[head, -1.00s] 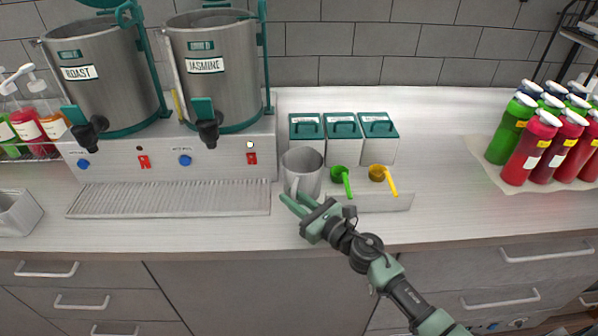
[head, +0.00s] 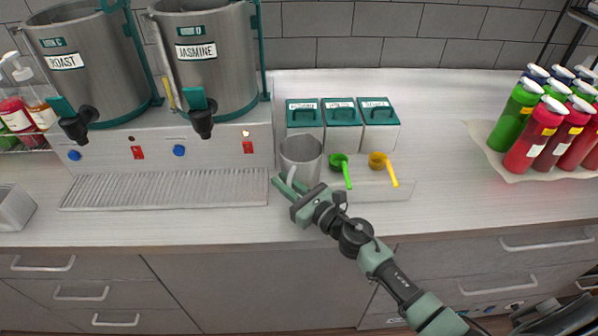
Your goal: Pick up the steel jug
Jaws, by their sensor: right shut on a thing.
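The steel jug (head: 301,155) stands upright on the counter, right of the drip tray and in front of the green-lidded boxes. Its handle is on its near side, facing me. My right gripper (head: 288,184) comes in from the lower right and is shut on the jug's handle, its green fingers low at the jug's near side. The fingers hide part of the handle. My left gripper is not in view.
Several white boxes with green lids (head: 340,112) stand behind the jug. A green scoop (head: 339,163) and a yellow scoop (head: 379,161) lie just right of it. The drip tray (head: 165,188) is at left. Several bottles (head: 535,135) stand far right. Counter in front is narrow.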

